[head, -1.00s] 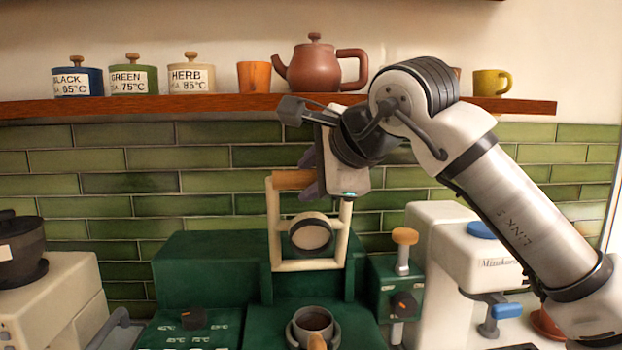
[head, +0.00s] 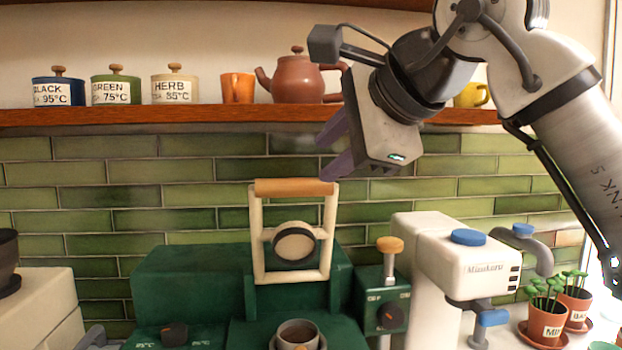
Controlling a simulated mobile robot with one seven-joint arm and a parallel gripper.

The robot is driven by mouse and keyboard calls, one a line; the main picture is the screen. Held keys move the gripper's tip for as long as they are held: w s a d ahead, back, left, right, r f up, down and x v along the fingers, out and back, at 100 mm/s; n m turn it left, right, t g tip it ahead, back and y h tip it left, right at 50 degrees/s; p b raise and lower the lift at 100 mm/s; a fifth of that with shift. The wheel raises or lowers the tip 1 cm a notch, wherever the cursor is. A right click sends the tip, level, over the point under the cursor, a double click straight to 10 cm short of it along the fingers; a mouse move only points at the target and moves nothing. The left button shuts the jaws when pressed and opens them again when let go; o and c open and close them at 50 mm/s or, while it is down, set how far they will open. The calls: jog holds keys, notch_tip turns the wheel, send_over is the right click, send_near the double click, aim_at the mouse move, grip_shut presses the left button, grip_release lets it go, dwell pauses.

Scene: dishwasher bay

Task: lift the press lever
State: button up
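The press lever (head: 294,187) is a cream frame with a wooden crossbar on top, standing upright on the green machine (head: 190,275). A round, pale press head with a dark rim (head: 295,242) sits inside the frame. My gripper (head: 328,152) is above and to the right of the crossbar, apart from it. Its two purple fingers are spread with nothing between them. A cup with dark contents (head: 298,333) stands below the lever, partly cut by the bottom edge.
A wooden shelf (head: 200,114) with canisters, an orange cup (head: 238,88) and a brown teapot (head: 300,78) runs behind my gripper. A white Mizukara machine (head: 455,265) and potted plants (head: 548,325) stand at right. A wooden-topped knob (head: 390,245) is just right of the lever.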

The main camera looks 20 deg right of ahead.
jog(key=shift+v, duration=1.65)
